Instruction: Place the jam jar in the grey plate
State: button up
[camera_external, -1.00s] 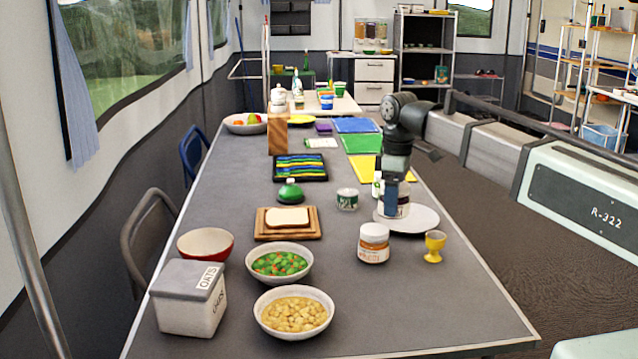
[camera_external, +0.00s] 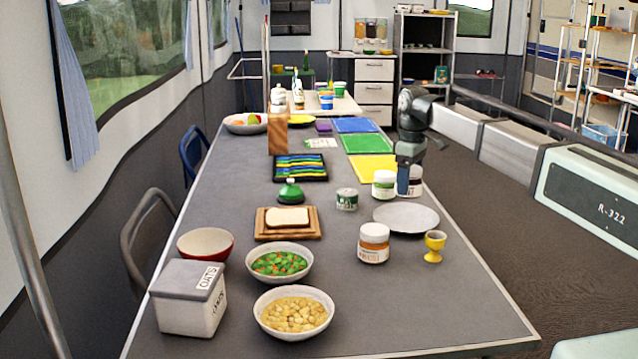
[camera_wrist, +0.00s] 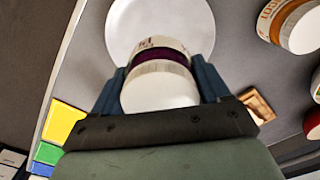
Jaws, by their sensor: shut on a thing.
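My gripper (camera_external: 408,178) is shut on the jam jar (camera_external: 417,183), which has a white lid, a pale label and dark purple contents. In the wrist view the jar (camera_wrist: 160,88) sits between both fingers (camera_wrist: 158,84), its lid toward the camera. In the external view the gripper partly hides it. The grey plate (camera_external: 406,217) is round, pale and empty, on the table's right side. The jar is beyond the plate's far right edge in the external view; its height above the table is unclear. The plate (camera_wrist: 160,18) also shows past the jar in the wrist view.
A white-lidded jar with a green label (camera_external: 384,184) stands close left of my gripper. An orange jar (camera_external: 374,243) and a yellow egg cup (camera_external: 434,246) stand in front of the plate. A green-labelled can (camera_external: 347,199) is to its left. Coloured mats (camera_external: 372,168) lie behind.

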jog(key=shift+f, duration=3.75)
jog(key=shift+f, duration=0.1)
jog(key=o, duration=1.2)
notch_tip(320, 180, up, 12)
jog(key=shift+r, duration=0.1)
